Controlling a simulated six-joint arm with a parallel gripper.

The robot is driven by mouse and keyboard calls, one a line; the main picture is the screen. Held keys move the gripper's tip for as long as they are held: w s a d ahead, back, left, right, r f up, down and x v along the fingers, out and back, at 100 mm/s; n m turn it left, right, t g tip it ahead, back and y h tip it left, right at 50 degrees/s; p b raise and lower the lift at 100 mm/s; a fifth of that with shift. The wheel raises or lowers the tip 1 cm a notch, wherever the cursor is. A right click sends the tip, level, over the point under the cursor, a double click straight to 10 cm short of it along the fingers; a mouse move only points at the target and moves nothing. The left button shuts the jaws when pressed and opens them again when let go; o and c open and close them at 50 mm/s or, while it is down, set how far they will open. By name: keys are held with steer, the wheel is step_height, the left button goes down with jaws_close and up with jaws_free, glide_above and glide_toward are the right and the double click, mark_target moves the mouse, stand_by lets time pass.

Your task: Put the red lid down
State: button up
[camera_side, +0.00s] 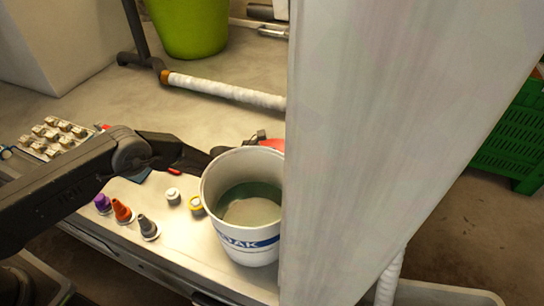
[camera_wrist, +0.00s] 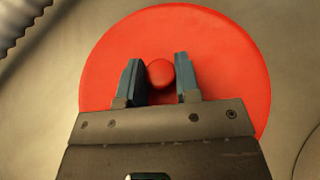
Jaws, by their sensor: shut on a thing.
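The red lid (camera_wrist: 215,45) is a round disc that fills much of the wrist view, with a small round knob (camera_wrist: 160,73) at its middle. My gripper (camera_wrist: 159,68) is shut on this knob, one finger on each side. In the side view a small part of the red lid (camera_side: 272,144) shows behind the white bucket, cut off by a large pale panel. My gripper's fingers are hidden there behind the bucket. I cannot tell whether the lid touches the surface under it.
The white bucket (camera_side: 258,252) stands open on the pale worktop (camera_side: 185,250). Left of it are several small bottles, with purple (camera_side: 102,203), orange (camera_side: 122,211) and grey (camera_side: 147,226) tops. A tray of small jars (camera_side: 55,137) lies far left. The pale panel (camera_side: 400,120) blocks the right side.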

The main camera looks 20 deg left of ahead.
steer(key=o, duration=1)
steer(key=shift+f, duration=0.1)
steer(key=shift+o, duration=0.2)
steer(key=v, duration=1.2)
